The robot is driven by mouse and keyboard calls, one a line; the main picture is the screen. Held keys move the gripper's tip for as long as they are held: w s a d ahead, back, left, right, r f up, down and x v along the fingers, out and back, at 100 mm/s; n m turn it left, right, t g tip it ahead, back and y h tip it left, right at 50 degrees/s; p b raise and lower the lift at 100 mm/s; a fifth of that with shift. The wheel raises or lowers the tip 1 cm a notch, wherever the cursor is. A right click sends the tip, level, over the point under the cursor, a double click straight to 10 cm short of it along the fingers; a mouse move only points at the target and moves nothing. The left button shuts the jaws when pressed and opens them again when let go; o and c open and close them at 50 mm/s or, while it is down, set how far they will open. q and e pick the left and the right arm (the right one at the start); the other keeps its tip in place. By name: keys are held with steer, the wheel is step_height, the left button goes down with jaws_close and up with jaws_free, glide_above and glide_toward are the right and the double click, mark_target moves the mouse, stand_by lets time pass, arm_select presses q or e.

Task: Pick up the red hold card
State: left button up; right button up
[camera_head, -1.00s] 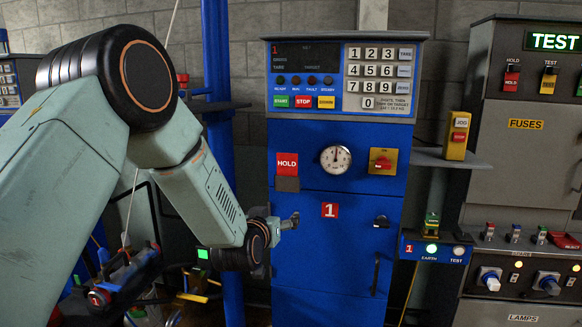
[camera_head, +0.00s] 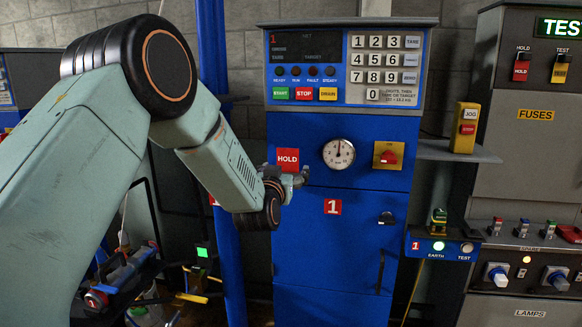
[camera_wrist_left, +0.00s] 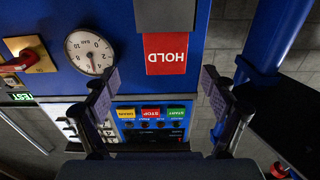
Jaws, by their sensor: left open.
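The red hold card (camera_head: 288,159) with white lettering is on the blue front of the cabinet, left of the round gauge. In the left wrist view the card (camera_wrist_left: 166,54) shows upside down, with a grey holder (camera_wrist_left: 165,15) at its lettering's lower edge. My left gripper (camera_head: 300,177) is just below and in front of the card in the head view, partly hiding its lower edge area. In the left wrist view its fingers (camera_wrist_left: 160,92) are spread apart with nothing between them. The card lies ahead, between the lines of the two fingers, not gripped. My right gripper is not in view.
The cabinet carries a gauge (camera_head: 339,153), a red rotary switch (camera_head: 388,155) and a keypad panel (camera_head: 345,68). A blue post (camera_head: 213,60) stands left of it. A yellow jog box (camera_head: 465,128) sits on a side shelf. Another red HOLD tag (camera_head: 521,68) hangs on the right cabinet.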

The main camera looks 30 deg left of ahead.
mark_target(288, 164)
arm_select(q)
steer(key=w, duration=0.1)
steer(key=w+a, duration=0.1)
steer(key=w, duration=0.1)
steer(key=w+a+f, duration=0.1)
steer(key=shift+w, duration=0.25)
steer(key=shift+w+d+r, duration=0.1)
steer(key=shift+w+r, duration=0.1)
steer(key=shift+w, duration=0.25)
steer(key=shift+a+f, duration=0.2)
steer(key=shift+a, duration=0.3)
steer(key=shift+w+d+r, duration=0.1)
steer(key=shift+d+r, duration=0.05)
steer(key=shift+d, duration=0.25)
steer(key=c, duration=0.5)
steer(key=shift+a, duration=0.3)
steer(key=c, duration=0.5)
steer(key=shift+d, duration=0.1)
steer(key=shift+c, duration=0.5)
steer(key=shift+d, duration=0.1)
